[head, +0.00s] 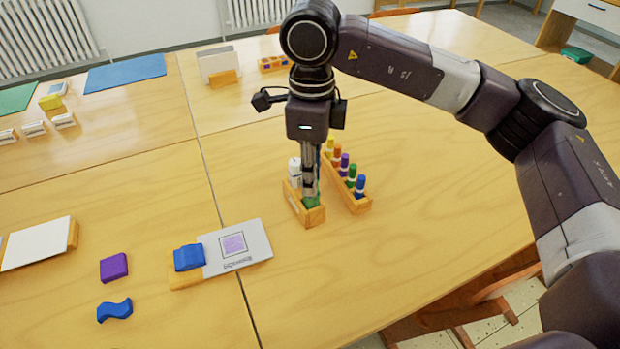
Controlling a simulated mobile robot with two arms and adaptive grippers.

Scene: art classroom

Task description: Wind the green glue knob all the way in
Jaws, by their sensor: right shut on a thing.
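My right gripper (311,190) points straight down over a small wooden holder (312,216) on the table. It is shut on the green glue knob (311,200), of which only a little green shows at the fingertips. The fingers hide most of the knob and its tube, so how far it is wound in cannot be seen. A white glue stick (294,171) stands upright in the same holder, behind and left of the fingers. My left gripper is not in view.
A wooden rack (359,206) of colored sticks stands close to the right of the holder. A grey card (252,255) and a blue block (188,257) lie to the left. Purple (114,267) and blue wavy (114,310) pieces lie further left. The table at right is clear.

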